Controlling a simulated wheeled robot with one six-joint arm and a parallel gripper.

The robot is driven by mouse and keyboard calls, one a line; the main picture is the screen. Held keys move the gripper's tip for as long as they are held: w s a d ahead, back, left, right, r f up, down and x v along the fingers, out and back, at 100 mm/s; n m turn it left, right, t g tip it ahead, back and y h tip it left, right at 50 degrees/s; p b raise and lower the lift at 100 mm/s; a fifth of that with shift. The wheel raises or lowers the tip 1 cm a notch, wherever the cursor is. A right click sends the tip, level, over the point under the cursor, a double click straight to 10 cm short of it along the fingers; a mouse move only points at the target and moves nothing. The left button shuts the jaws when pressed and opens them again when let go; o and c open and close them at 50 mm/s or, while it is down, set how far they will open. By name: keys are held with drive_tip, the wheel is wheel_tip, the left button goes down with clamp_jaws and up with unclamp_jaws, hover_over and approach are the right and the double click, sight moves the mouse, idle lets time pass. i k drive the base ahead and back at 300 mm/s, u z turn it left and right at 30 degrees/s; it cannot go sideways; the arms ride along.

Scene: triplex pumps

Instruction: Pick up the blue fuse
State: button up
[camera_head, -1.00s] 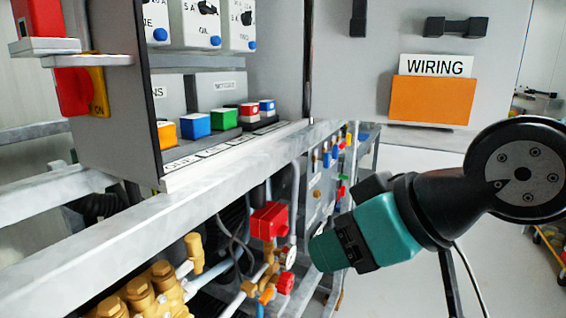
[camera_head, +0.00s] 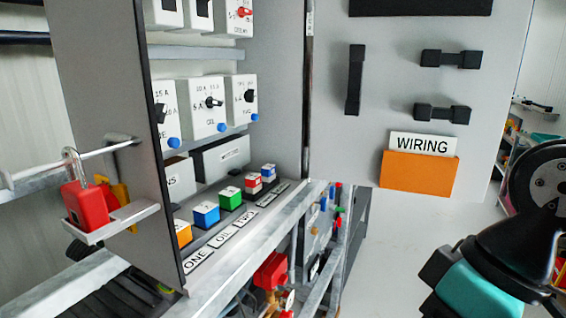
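The blue fuse (camera_head: 206,214) is a small cube with a pale front top edge. It sits in a row on the ledge of the open cabinet, between an orange cube (camera_head: 182,234) and a green cube (camera_head: 230,198). A smaller blue-and-white block (camera_head: 268,171) stands at the far end of the row. My gripper (camera_head: 470,288), teal and black, is at the lower right, well away from the fuse. Its lower part is cut off by the frame, and its fingers cannot be made out.
A metal rail (camera_head: 235,265) runs below the ledge. The cabinet door (camera_head: 400,60) with black handles and an orange box (camera_head: 418,172) stands open behind. Open floor lies between the rail and my arm.

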sight(268, 172)
drive_tip(key=u, duration=3.8)
drive_tip(key=k, duration=1.5)
drive_tip(key=z, duration=1.7)
drive_tip(key=i, duration=0.5)
drive_tip(key=z, duration=0.7)
